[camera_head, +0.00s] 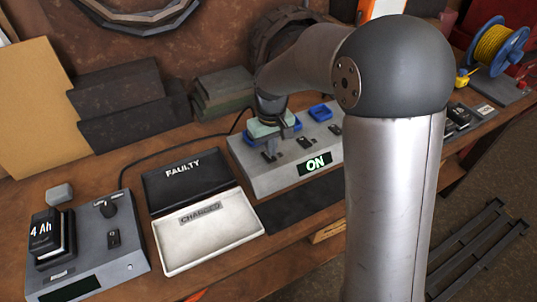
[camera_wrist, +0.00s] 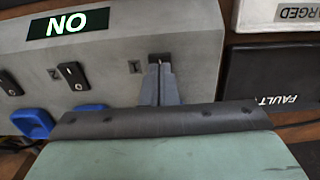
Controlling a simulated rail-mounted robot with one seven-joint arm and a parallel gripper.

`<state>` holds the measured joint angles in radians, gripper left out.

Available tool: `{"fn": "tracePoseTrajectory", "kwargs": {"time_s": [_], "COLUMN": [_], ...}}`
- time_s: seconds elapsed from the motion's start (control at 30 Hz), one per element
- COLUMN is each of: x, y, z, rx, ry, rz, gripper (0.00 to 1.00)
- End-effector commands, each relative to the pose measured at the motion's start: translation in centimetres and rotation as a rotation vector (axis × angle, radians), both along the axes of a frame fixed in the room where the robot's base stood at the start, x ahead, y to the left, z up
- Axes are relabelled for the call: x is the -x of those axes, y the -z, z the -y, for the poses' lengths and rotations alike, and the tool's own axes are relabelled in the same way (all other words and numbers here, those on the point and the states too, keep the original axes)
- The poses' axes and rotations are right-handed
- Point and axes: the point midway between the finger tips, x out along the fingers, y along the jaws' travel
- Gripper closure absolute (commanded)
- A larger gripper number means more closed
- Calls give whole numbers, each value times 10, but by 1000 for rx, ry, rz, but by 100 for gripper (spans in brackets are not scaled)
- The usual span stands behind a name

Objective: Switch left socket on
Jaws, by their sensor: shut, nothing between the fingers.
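The grey socket box (camera_head: 262,180) stands on the bench in the head view, with blue sockets, a row of dark switches and a lit green "ON" display (camera_head: 315,164). In the wrist view the box (camera_wrist: 110,50) appears upside down with the same display (camera_wrist: 68,23). My gripper (camera_head: 269,156) is over the leftmost switch. In the wrist view my gripper (camera_wrist: 160,72) is shut and empty, its tips at the switch marked 1 (camera_wrist: 160,58), covering most of it. Contact and switch position cannot be told. The middle switch (camera_wrist: 72,75) is clear. The left socket is largely hidden by my gripper.
A two-part tray marked FAULTY (camera_head: 190,172) and CHARGED (camera_head: 215,245) lies left of the box. A charger (camera_head: 120,258) with a 4 Ah battery (camera_head: 50,235) stands further left. A yellow cable reel (camera_head: 495,45) is at the far right.

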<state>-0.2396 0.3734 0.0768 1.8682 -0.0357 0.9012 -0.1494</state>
Motion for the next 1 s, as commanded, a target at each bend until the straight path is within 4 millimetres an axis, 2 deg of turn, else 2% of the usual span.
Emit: {"fn": "tracePoseTrajectory", "kwargs": {"time_s": [1.0], "x": [0], "y": [16], "z": [0], "rx": [0], "ry": [0], "rz": [-1], "gripper": [100]}}
